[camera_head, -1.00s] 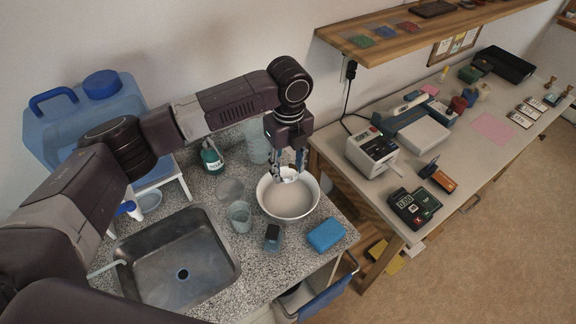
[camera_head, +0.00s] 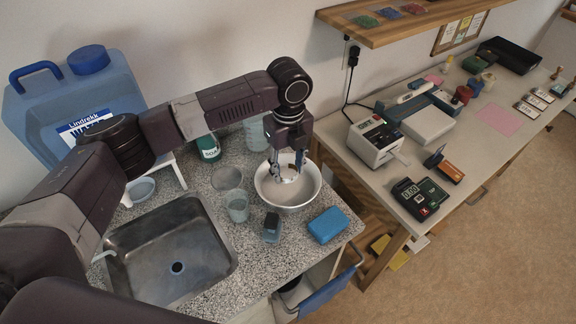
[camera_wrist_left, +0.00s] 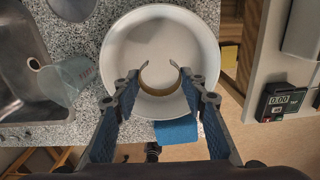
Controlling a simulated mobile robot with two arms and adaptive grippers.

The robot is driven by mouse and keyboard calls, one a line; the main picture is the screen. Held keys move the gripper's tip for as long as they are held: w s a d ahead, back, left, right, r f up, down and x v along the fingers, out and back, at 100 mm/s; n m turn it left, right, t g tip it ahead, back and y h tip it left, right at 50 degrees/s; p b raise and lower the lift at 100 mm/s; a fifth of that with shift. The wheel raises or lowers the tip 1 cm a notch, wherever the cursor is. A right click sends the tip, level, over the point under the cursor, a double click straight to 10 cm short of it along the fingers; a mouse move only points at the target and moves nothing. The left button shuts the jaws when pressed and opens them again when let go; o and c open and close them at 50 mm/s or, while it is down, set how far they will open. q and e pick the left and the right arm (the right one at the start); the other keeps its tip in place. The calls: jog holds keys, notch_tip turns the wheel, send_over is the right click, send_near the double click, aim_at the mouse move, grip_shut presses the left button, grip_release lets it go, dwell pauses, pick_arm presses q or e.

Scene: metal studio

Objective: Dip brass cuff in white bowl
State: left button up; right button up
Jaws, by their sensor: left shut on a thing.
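The white bowl (camera_head: 298,199) stands on the speckled counter, right of the sink. It also fills the upper middle of the left wrist view (camera_wrist_left: 122,48), pale inside. My left gripper (camera_head: 286,177) reaches down over the bowl's opening. It is shut on the brass cuff, an open C-shaped band (camera_wrist_left: 159,91) between the fingertips in the left wrist view, with its gap facing away from my wrist. The cuff lies within the bowl's outline. I cannot tell whether it touches anything inside. My right gripper is not in view.
The sink (camera_head: 172,250) is at left. A workbench with a printer (camera_head: 374,141) and other devices is at right.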

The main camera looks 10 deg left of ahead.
aim_at(288, 189)
pick_arm(q)
jog(key=shift+f+b, duration=0.55)
jog(key=shift+f, duration=2.1)
